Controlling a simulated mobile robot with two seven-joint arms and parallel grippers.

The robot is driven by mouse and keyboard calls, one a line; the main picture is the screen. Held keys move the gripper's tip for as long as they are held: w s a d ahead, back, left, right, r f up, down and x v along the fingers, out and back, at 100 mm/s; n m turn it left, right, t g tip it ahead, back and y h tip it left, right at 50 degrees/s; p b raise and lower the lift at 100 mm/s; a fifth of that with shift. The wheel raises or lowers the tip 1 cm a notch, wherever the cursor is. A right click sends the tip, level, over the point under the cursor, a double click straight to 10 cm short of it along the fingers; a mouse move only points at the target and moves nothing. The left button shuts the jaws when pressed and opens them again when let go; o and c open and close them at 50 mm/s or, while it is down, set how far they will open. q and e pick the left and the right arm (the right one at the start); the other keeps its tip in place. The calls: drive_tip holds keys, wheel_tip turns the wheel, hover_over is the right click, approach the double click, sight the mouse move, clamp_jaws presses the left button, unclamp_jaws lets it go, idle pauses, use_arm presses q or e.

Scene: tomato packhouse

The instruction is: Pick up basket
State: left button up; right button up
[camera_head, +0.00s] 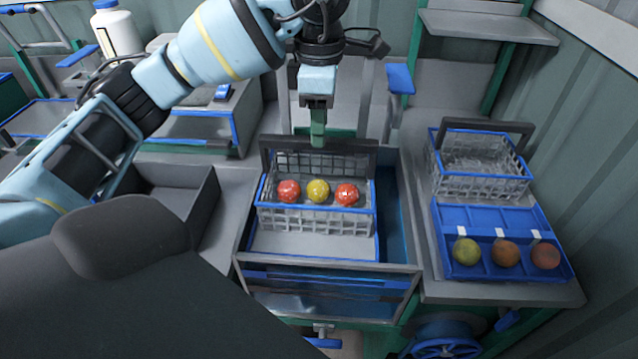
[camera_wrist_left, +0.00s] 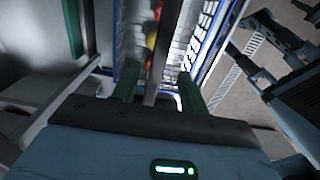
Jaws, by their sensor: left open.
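The basket (camera_head: 312,219) has clear lattice walls, a blue rim and a dark handle (camera_head: 352,147). It stands upright in the middle bay and holds a red tomato (camera_head: 289,190), a yellow tomato (camera_head: 318,191) and another red tomato (camera_head: 346,194). My left gripper (camera_head: 318,138) points down at the middle of the handle. In the left wrist view my left gripper (camera_wrist_left: 157,88) is open, with its green fingers on either side of the handle bar (camera_wrist_left: 153,84). I cannot tell whether the fingers touch the bar. My right gripper is not in view.
A second basket (camera_head: 482,184) with a dark handle stands on the right bench, behind a blue tray (camera_head: 487,216) with three fruits in its front row. A grey bin (camera_head: 203,203) is at the left. Metal side walls close in the bay around the basket.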

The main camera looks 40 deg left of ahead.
use_arm(q)
drive_tip(key=f, duration=0.5)
drive_tip(key=shift+a, duration=0.2)
drive_tip(key=shift+c, duration=0.4)
clamp_jaws()
drive_tip(key=shift+w+r, duration=0.1)
